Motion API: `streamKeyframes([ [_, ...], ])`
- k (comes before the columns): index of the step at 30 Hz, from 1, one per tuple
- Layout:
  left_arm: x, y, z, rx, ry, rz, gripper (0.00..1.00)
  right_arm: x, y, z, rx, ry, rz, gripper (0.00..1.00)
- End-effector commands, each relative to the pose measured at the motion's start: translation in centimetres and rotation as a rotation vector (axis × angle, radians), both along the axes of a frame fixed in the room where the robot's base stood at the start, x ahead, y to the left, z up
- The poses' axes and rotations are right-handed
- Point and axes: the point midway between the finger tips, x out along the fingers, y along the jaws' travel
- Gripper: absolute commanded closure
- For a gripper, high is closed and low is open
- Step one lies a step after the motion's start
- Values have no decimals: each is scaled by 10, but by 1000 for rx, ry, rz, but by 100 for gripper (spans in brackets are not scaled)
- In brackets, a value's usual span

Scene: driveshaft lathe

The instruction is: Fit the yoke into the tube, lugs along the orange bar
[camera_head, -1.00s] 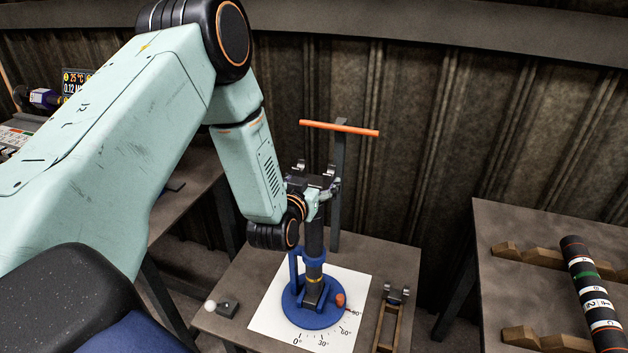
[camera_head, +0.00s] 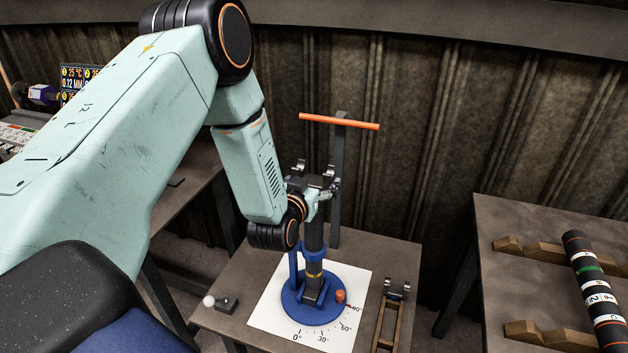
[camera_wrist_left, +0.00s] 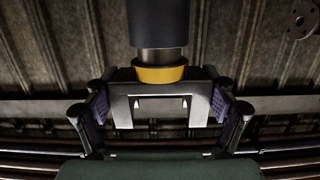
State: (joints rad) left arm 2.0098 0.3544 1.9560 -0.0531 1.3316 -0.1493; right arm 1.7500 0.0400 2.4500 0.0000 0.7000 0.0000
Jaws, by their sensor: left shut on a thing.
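My left gripper (camera_head: 317,192) is shut on the grey yoke (camera_head: 315,181) above the upright dark tube (camera_head: 315,238). The yoke's two lugs stick up side by side, in roughly the same direction as the orange bar (camera_head: 340,122) behind them. In the left wrist view the yoke (camera_wrist_left: 160,88) sits between the pads of the gripper (camera_wrist_left: 160,110). Its yellow ring (camera_wrist_left: 160,74) is apart from the tube (camera_wrist_left: 158,22), with a short bare metal shank between. I cannot tell how deep the shank goes. My right gripper is out of view.
The tube stands in a blue round fixture (camera_head: 296,307) with a red knob (camera_head: 340,295), on a white angle sheet (camera_head: 268,315). A grey post (camera_head: 338,190) carries the bar. A wooden stand (camera_head: 379,327) is at the right. A banded shaft (camera_head: 596,295) lies on the right table.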

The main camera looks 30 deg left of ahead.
Motion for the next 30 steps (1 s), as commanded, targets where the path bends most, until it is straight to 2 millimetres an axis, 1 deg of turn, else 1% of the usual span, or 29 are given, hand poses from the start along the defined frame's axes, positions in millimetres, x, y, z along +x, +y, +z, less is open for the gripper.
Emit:
streamKeyframes([
  [17,1,0,-10,1,-6,0,78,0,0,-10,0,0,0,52],
  [18,1,0,-10,2,-7,0,14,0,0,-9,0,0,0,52],
  [23,1,0,-10,1,-4,0,0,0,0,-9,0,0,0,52],
  [30,0,0,-11,0,-2,0,0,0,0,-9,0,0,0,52],
])
